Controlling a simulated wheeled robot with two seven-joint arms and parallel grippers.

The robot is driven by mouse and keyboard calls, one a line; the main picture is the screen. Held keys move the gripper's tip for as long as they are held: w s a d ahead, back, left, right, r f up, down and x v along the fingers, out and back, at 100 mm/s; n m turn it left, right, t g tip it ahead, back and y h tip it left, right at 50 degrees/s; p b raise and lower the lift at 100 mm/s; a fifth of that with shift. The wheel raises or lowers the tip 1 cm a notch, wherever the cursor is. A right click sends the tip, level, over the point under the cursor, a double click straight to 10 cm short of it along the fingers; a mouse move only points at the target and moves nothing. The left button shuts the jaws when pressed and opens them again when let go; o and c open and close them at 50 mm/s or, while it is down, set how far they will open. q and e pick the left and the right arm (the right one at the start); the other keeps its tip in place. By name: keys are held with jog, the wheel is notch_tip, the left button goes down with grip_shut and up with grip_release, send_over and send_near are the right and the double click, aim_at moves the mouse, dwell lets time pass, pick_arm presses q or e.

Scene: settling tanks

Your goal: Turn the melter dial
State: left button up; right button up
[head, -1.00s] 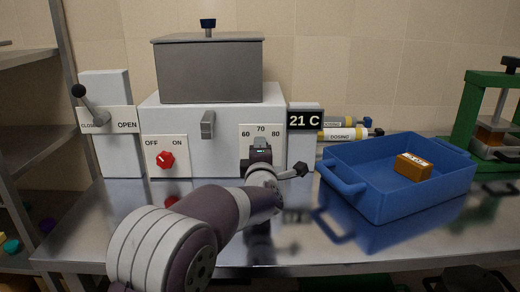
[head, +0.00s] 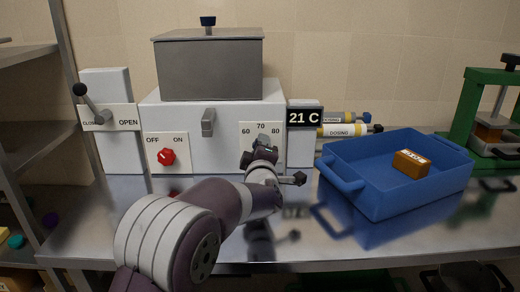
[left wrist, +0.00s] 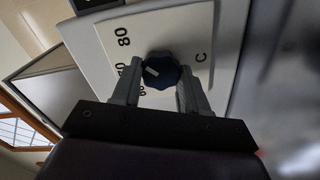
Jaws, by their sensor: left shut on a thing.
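The melter (head: 222,145) is a pale box with a grey lidded tank (head: 210,70) on top. Its dial panel (head: 261,129) carries the marks 60, 70 and 80. In the left wrist view the dial (left wrist: 160,70) is a dark blue lobed knob with a white pointer mark. My left gripper (left wrist: 159,78) is shut on it, one finger on each side. In the head view my left gripper (head: 260,155) is tilted in front of the panel and hides most of the dial. My right gripper is not in view.
A red OFF/ON knob (head: 166,157) and a grey lever (head: 93,105) are to the left. A display (head: 304,118) reads 21 C. A blue tray (head: 350,197) with an orange block (head: 411,163) stands right, near a green press (head: 470,110).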

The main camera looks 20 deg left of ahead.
pick_arm(q)
jog(key=o, duration=1.1)
jog(key=shift+c, duration=0.2)
jog(key=shift+s, duration=0.1)
jog(key=v, duration=1.2)
jog(key=shift+s+d, duration=0.1)
jog(key=shift+s, duration=0.2)
